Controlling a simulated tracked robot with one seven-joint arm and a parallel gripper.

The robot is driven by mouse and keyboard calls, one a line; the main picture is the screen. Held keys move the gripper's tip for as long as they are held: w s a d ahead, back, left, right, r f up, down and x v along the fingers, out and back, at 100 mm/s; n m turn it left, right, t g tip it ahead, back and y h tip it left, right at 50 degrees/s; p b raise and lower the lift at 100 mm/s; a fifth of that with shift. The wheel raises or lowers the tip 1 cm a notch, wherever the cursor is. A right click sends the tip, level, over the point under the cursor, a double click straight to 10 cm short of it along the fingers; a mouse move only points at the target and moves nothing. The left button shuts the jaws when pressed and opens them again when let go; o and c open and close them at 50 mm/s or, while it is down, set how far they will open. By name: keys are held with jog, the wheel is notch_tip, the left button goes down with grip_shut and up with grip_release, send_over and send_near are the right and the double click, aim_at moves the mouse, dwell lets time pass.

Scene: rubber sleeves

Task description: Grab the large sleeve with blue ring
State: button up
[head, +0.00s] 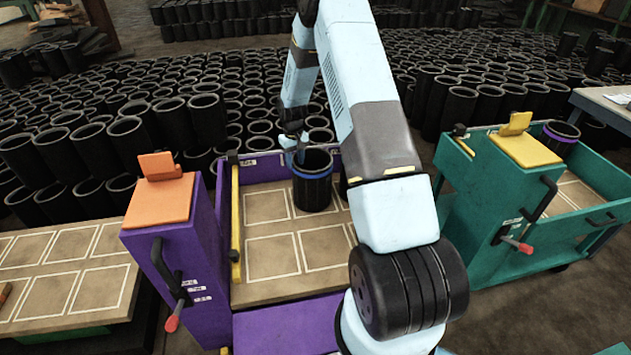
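The large black sleeve with a blue ring (313,190) stands upright on the wooden bed of the purple cart (265,262), towards its back. The ring runs around it just below the rim. My gripper (296,156) points down at the sleeve's upper left rim, touching or very close to it.
A green cart (473,215) on the right holds a purple-ringed sleeve (560,138). Many plain black sleeves fill the floor behind. A wooden pallet (30,255) with marked squares lies left.

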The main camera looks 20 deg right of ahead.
aim_at(312, 180)
notch_tip(312, 180, down, 6)
jog(key=shift+f, duration=0.2)
jog(key=shift+a, duration=0.1)
grip_shut()
dwell(0.5)
jog(key=shift+w, duration=0.1)
dwell(1.0)
